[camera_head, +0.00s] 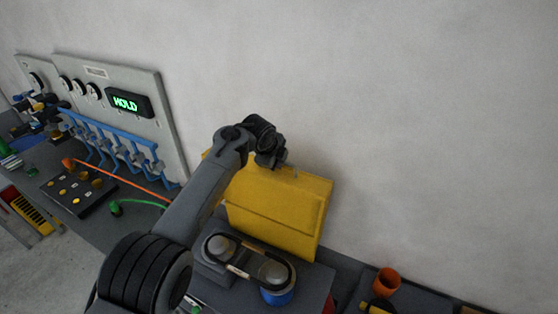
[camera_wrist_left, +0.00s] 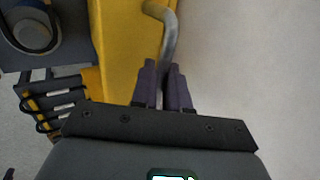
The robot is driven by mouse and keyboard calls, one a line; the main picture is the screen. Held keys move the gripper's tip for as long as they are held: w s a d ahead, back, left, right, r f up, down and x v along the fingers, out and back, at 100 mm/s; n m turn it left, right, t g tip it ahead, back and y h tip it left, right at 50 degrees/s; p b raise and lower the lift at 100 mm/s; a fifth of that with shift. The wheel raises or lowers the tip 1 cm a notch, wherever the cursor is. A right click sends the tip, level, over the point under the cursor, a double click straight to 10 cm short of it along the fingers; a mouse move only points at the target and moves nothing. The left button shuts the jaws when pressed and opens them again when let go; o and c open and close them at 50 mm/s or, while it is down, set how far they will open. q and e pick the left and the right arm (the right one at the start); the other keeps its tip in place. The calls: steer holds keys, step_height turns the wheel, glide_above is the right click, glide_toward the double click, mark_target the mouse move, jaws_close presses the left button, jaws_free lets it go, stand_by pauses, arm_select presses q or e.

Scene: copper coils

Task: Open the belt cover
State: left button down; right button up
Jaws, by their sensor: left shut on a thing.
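The yellow belt cover (camera_head: 280,208) stands raised and tilted up against the wall side, behind the belt and pulleys. The black belt (camera_head: 247,238) runs around two grey pulleys and is exposed. My left gripper (camera_head: 271,157) is at the top edge of the cover. In the left wrist view, its two fingers (camera_wrist_left: 163,82) are shut on the grey bent handle (camera_wrist_left: 168,35), which rises from the yellow cover (camera_wrist_left: 118,45). My own arm hides part of the cover's left side in the head view. My right gripper is in neither view.
A black box with several knobs (camera_head: 78,192) lies on the bench. An orange cup (camera_head: 386,281) stands at right. The wall above is bare.

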arm_select(q)
steer(key=shift+s+a+f, duration=0.1)
steer(key=shift+f, duration=0.45)
steer(key=c, duration=1.3)
jaws_free()
steer(key=shift+r, duration=0.1)
steer(key=shift+r, duration=0.15)
steer(key=shift+v, duration=1)
steer(key=shift+s+a+r, duration=0.1)
steer(key=shift+a+r, duration=0.1)
steer(key=shift+r, duration=0.1)
steer(key=shift+b+v, duration=1.5)
steer(key=shift+v, duration=2.55)
